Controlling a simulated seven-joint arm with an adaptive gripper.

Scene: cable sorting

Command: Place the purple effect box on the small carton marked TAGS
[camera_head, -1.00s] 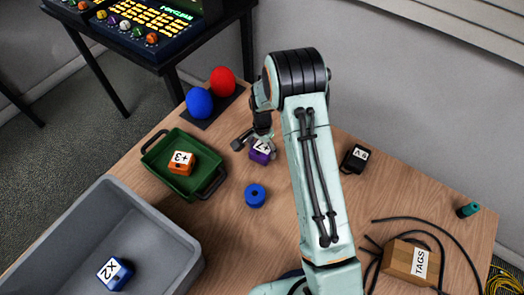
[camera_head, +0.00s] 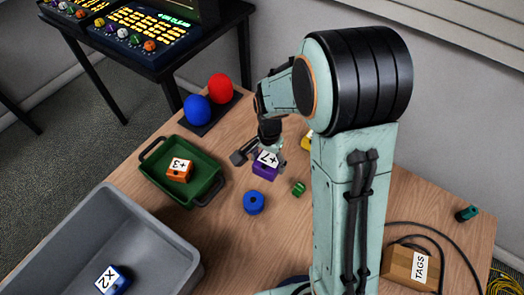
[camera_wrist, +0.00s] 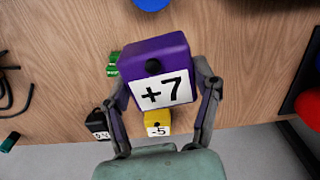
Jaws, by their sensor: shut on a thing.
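The purple effect box (camera_head: 264,173), with a white +7 label, is between the fingers of my gripper (camera_head: 262,160). In the wrist view, my gripper (camera_wrist: 161,82) is shut on the purple box (camera_wrist: 155,55) from two sides, and its +7 face shows. The box appears raised above the wooden table, right of the green tray. The small brown carton marked TAGS (camera_head: 398,264) stands at the table's right front in the head view, far from my gripper, with its label on its right side. My arm rises between the two. The carton is not seen in the wrist view.
A green tray (camera_head: 152,181) holds an orange box (camera_head: 179,171). A grey bin (camera_head: 98,210) holds a blue box (camera_head: 112,279). Black cables (camera_head: 440,232) lie around the carton.

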